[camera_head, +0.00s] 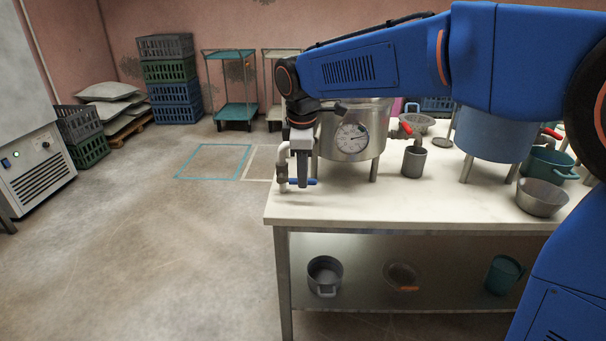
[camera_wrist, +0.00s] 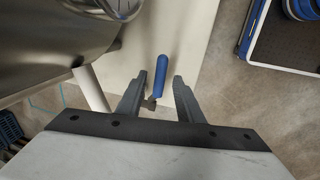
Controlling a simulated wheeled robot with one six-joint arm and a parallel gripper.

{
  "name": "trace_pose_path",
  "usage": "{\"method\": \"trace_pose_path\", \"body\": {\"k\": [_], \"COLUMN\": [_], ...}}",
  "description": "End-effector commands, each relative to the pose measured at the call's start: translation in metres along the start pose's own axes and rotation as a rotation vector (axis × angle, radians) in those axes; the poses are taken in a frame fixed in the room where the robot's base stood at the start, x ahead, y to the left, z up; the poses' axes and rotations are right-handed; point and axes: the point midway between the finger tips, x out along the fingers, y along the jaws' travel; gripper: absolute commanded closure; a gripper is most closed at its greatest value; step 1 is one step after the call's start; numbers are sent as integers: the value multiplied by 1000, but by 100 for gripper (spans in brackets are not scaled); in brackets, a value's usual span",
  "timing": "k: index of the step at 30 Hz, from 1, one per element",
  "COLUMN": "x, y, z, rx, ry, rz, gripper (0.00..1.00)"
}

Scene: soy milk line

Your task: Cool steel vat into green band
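The steel vat (camera_head: 340,118) stands on legs at the left end of the table and carries a round dial gauge (camera_head: 352,137). The green band on the dial is too small to tell. A pipe with a blue lever (camera_head: 309,182) is at the vat's left side. My gripper (camera_head: 303,184) points down at this lever. In the wrist view the fingers are apart, and the blue lever (camera_wrist: 161,76) appears between them; contact cannot be told. Part of the vat (camera_wrist: 45,45) and its dial (camera_wrist: 118,5) show at the upper left there.
The table (camera_head: 400,212) also holds a red-handled tap (camera_head: 408,130) over a grey cup (camera_head: 414,162), a second vat (camera_head: 492,133) and a steel bowl (camera_head: 541,198). Pots lie on the lower shelf. The floor left of the table is clear; a cooling unit (camera_head: 38,170) stands far left.

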Motion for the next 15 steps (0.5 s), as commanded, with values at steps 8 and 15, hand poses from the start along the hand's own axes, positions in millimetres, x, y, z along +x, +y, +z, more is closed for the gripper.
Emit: {"method": "trace_pose_path", "body": {"k": [8, 15], "x": [11, 11], "y": [0, 0], "z": [0, 0], "rx": [0, 0], "ry": [0, 0], "rz": [0, 0], "gripper": [67, 79]}}
